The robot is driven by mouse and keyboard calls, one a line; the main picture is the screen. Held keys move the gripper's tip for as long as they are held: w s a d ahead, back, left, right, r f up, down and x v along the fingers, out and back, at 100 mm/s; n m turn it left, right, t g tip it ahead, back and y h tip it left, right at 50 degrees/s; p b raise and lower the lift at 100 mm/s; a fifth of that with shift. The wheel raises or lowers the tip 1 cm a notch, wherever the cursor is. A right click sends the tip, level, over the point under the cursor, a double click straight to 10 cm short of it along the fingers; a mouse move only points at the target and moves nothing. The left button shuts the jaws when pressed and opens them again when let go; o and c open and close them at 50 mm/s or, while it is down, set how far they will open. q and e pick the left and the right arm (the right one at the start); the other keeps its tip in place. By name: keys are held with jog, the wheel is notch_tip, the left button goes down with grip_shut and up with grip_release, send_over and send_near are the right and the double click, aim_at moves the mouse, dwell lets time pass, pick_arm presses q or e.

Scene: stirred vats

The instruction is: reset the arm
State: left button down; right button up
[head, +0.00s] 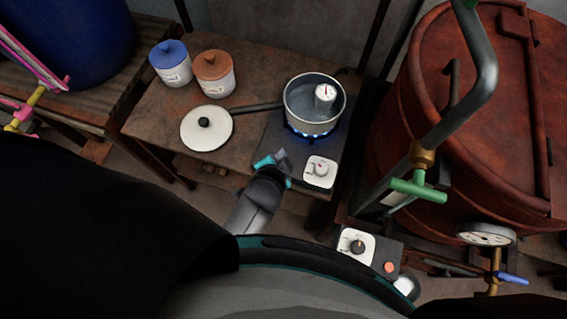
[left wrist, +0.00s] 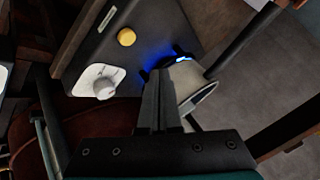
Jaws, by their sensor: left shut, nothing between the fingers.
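My left gripper (head: 272,160) is in front of the hot plate, left of its white dial (head: 320,171). Its fingers are shut and empty; they also show shut in the left wrist view (left wrist: 174,70). In that view they overlap the pot (left wrist: 198,88); I cannot tell whether they touch it. The pot (head: 314,122) stands on the burner, which glows blue, and holds liquid and a white round gauge (head: 325,95). My right gripper is not in view.
A white lid (head: 206,128) lies on the wooden table (head: 148,122), near a blue-lidded jar (head: 171,63) and an orange-lidded jar (head: 215,73). A large red vat (head: 490,120) with a pipe and green valve handle (head: 418,190) stands right. A control box (head: 358,247) is at lower right.

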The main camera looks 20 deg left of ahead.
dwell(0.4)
pick_arm(q)
jog(key=s+a+f+n+g+b, duration=0.1)
jog(key=s+f+g+b, duration=0.15)
jog(key=s+f, duration=0.5)
jog(key=s+a+f+n+g+h+b, duration=0.1)
jog(key=s+f+b, duration=0.3)
jog(key=f, duration=0.7)
jog(key=s+a+f+n+g+b, duration=0.1)
jog(key=s+a+f+g+b, duration=0.1)
jog(key=s+f, duration=0.6)
jog(key=s+a+f+n+g+b, duration=0.2)
jog(key=s+a+f+b, duration=0.1)
jog(key=s+a+f, duration=0.2)
jog(key=s+f, duration=0.2)
jog(key=s, duration=0.2)
jog(key=shift+s+n+g, duration=0.25)
jog(key=shift+n+g, duration=0.1)
jog(key=shift+n, duration=0.05)
